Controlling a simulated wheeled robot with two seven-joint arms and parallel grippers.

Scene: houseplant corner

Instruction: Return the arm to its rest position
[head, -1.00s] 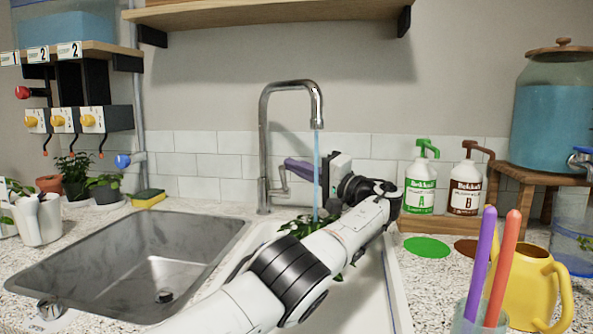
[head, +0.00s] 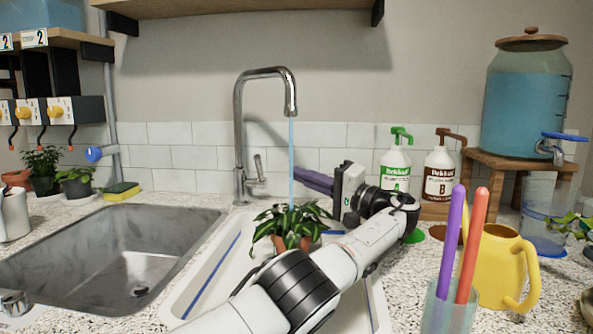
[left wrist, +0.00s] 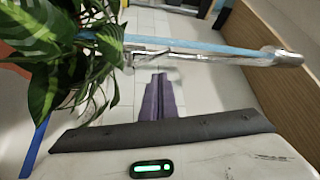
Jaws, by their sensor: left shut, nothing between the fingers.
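My left gripper (head: 293,174) has its purple fingers pressed together and empty, just right of the tap and apart from its lever (head: 259,162). In the left wrist view its fingers (left wrist: 158,78) point away over pale tiles. My left arm reaches from the bottom across the white basin. The chrome tap (head: 239,130) runs a thin blue stream of water (head: 291,150) down to a leafy plant in a terracotta pot (head: 290,243). The plant's leaves (left wrist: 45,35) and the stream (left wrist: 210,48) also show in the left wrist view. My right gripper is not in view.
Bottles A (head: 395,166) and B (head: 438,174) stand right of my left wrist. A cup with purple and orange sticks (head: 450,310) and a yellow watering can (head: 492,262) are front right. The steel sink (head: 120,250) at left is empty.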

